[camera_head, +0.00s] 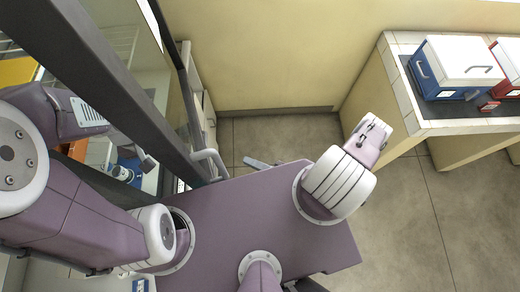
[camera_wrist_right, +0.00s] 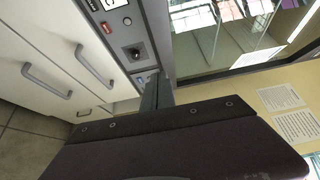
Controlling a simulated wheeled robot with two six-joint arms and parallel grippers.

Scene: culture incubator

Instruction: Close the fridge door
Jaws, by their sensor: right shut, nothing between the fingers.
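The fridge door shows at the left of the head view as a glass pane (camera_head: 122,25) in a dark grey frame (camera_head: 112,95). It stands at a slant, and I cannot tell how wide it is open. Shelves with a yellow item (camera_head: 17,71) show beside the frame. In the right wrist view a glass pane (camera_wrist_right: 215,35) with reflections fills the upper right. My right gripper (camera_head: 373,131) is shut and empty, held up over the floor right of my base, well apart from the door.
A counter (camera_head: 440,123) at the right carries a blue-and-white box (camera_head: 458,66) and a red-and-white box (camera_head: 507,58). White drawers (camera_wrist_right: 35,40) and a grey control panel (camera_wrist_right: 128,30) show in the right wrist view.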

